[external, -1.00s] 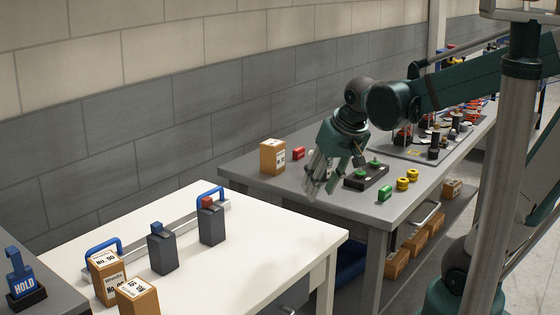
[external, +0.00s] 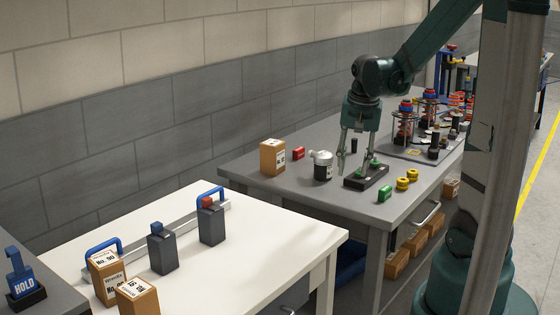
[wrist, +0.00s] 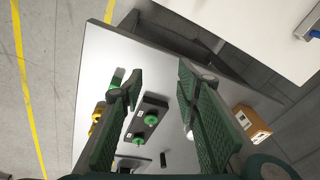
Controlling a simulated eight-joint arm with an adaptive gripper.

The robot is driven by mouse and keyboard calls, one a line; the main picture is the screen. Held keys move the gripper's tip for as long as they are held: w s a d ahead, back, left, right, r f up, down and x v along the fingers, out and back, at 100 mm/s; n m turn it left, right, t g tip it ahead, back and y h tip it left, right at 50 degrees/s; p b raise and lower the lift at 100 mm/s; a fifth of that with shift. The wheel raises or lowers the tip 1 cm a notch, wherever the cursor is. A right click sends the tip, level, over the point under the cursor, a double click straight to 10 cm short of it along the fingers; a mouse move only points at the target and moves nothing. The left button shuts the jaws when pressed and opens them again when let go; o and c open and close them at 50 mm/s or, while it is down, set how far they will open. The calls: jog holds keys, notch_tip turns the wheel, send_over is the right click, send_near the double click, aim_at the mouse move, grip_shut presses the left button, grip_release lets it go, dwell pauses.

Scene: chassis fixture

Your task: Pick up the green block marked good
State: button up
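The green block (external: 385,194) lies on the grey table near its front edge, right of the black fixture and in front of the yellow rings. It also shows in the wrist view (wrist: 117,78), partly behind the left finger; its marking is too small to read. My gripper (external: 357,166) is open and empty, pointing down above the left part of the black fixture, up and left of the green block. In the wrist view its two fingers (wrist: 160,78) are wide apart. A red block (external: 298,153) lies farther back on the table.
The black fixture (external: 366,179) with green knobs stands below my gripper. Yellow rings (external: 403,184) sit close to the green block. The table's front edge is close to the block.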

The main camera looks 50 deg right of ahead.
aim_at(386, 187)
jog(key=s+d+f+m+p, duration=0.1)
jog(key=d, duration=0.3)
jog(key=s+d+f+m+g+p, duration=0.1)
jog(key=s+d+m+p, duration=0.1)
jog(key=d, duration=0.2)
jog(key=s+d+f+m+y+p, duration=0.1)
jog(key=s+d+m+p, duration=0.1)
jog(key=d, duration=0.2)
jog(key=shift+d+f+g, duration=0.15)
jog(key=shift+d+g, duration=0.1)
jog(key=shift+g, duration=0.05)
jog(key=shift+s+d+f, duration=0.2)
jog(key=shift+f, duration=0.1)
jog(key=shift+f, duration=1.2)
jog(key=shift+d+f, duration=0.15)
jog(key=shift+f, duration=2.45)
